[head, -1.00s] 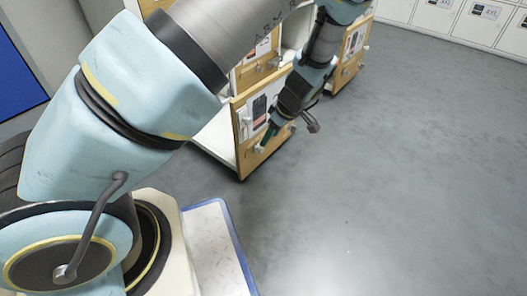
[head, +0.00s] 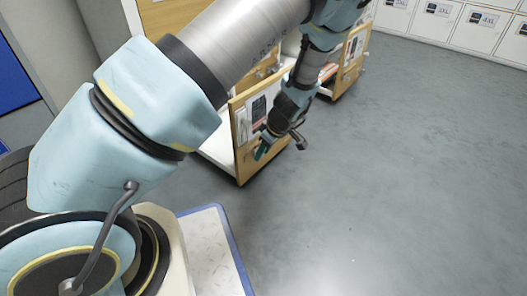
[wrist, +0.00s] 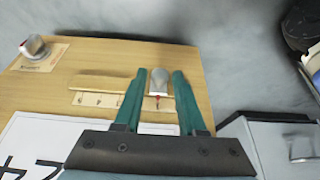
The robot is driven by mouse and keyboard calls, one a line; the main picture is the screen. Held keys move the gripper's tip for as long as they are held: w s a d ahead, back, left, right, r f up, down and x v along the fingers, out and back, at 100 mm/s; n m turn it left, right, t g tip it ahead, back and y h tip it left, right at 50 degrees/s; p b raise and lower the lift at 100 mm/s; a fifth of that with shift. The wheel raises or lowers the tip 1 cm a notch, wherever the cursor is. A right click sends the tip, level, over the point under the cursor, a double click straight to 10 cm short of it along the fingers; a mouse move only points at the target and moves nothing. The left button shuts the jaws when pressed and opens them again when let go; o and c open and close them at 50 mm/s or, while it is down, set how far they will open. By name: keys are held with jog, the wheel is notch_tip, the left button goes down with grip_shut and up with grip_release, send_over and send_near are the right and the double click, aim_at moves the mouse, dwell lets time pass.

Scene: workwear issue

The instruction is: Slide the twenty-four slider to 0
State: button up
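In the wrist view a slider with a pale rounded knob (wrist: 159,80) sits on a wooden drawer front (wrist: 60,80). A small red pointer is at the knob's lower end, beside a pale scale strip (wrist: 98,99) whose marks are too blurred to read. The knob is near the right end of the slot cover. My gripper (wrist: 159,73) is open, its two green fingers on either side of the knob, with a gap visible on each side. In the head view my gripper (head: 262,150) is at the front of a pulled-out drawer (head: 240,160); the slider is hidden there.
A round metal knob (wrist: 35,47) stands at the panel's far left. A white sheet with large black characters (wrist: 50,145) lies near the gripper. Another drawer (head: 352,65) stands out farther back. White lockers (head: 470,22) line the back; the grey floor (head: 400,180) is clear.

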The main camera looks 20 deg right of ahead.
grip_shut()
dwell(1.1)
